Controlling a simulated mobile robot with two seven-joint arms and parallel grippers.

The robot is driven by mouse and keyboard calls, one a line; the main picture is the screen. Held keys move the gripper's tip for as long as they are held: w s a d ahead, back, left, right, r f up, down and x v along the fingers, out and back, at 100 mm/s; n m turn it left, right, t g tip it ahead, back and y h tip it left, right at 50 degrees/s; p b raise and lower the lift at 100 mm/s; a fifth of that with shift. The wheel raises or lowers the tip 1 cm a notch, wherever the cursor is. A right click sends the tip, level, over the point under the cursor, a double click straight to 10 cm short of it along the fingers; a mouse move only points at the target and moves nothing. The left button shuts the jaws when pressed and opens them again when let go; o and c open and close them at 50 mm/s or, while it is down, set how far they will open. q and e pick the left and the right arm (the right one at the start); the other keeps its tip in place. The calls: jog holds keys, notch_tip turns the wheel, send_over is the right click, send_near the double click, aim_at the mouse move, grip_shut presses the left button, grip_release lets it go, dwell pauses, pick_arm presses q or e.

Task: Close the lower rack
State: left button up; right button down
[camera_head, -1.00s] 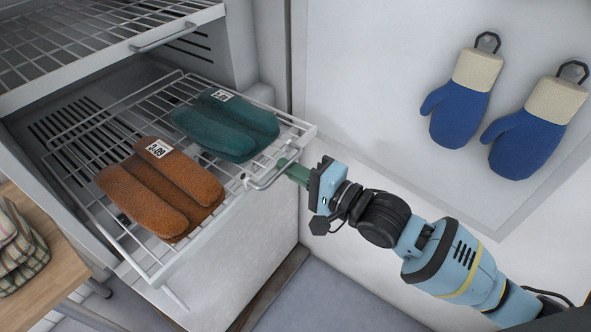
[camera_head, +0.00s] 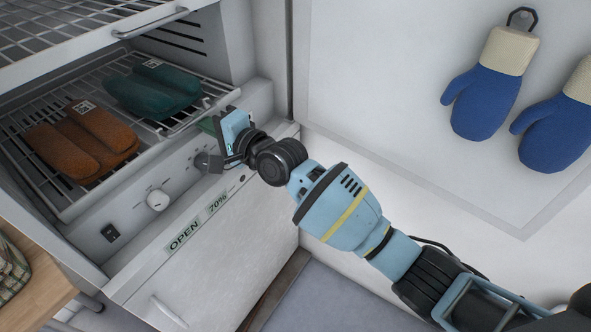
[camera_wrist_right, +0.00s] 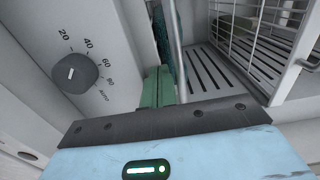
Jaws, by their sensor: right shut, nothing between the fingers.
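The lower rack (camera_head: 62,205) is a white wire rack, pushed most of the way into the cabinet in the head view. It carries a pair of orange insoles (camera_head: 84,143) and a pair of green ones (camera_head: 152,92). My left gripper is not in view.
An upper rack (camera_head: 95,60) with a handle is above. The front panel below has a knob (camera_head: 157,200) and labels. Blue mitts (camera_head: 484,85) hang on the right wall. A wooden table (camera_head: 35,290) stands at lower left.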

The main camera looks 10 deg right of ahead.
jog(key=shift+x, duration=0.9)
jog(key=shift+w, duration=0.1)
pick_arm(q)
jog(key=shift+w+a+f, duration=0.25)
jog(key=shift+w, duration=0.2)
pick_arm(e)
jog(key=shift+r, duration=0.2)
